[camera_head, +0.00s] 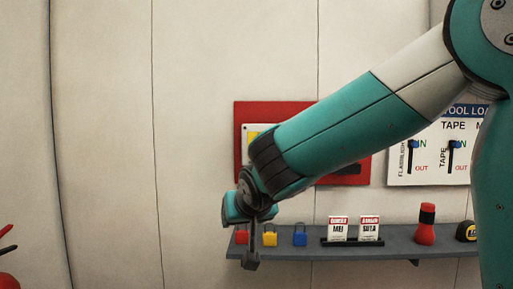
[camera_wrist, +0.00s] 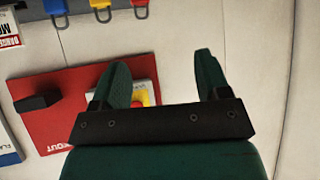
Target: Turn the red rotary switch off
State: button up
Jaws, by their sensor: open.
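The red rotary switch (camera_wrist: 145,98) shows in the wrist view as a small red part on a yellow and white plate, partly hidden behind the left finger of my gripper. Its position cannot be read. The plate is on a red wall panel (camera_wrist: 50,85). In the head view the red panel (camera_head: 240,110) is on the wall, and my arm covers most of it and the switch; only a corner of the plate (camera_head: 249,140) shows. My gripper (camera_wrist: 163,66) is open and empty, the switch plate partly behind its left finger. In the head view my gripper (camera_head: 252,260) is low, in front of the shelf.
A grey shelf (camera_head: 350,248) below the panel holds red, yellow (camera_head: 270,240) and blue padlocks (camera_head: 300,240), danger tags (camera_head: 369,228), a red and black bottle (camera_head: 426,228) and a tape measure (camera_head: 466,232). A tool board (camera_head: 430,178) hangs right. The wall at left is mostly bare.

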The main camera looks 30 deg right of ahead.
jog(key=w+d+r+m+t+h, duration=0.2)
jog(key=w+d+r+t+h, duration=0.15)
jog(key=r, duration=0.25)
jog(key=w+d+r+m+t+h, duration=0.2)
jog(key=w+d+r+h, duration=0.15)
jog(key=r, duration=0.25)
jog(key=shift+g, duration=0.25)
jog(key=p+x, duration=0.2)
jog(key=x, duration=0.3)
jog(key=p+x, duration=0.3)
jog(key=x, duration=0.3)
jog(key=d+p+x, duration=0.1)
jog(key=p+x, duration=0.1)
jog(key=x, duration=0.4)
jog(key=shift+s+d+r+p, duration=0.15)
jog(key=shift+s+p, duration=0.15)
jog(key=c, duration=0.9)
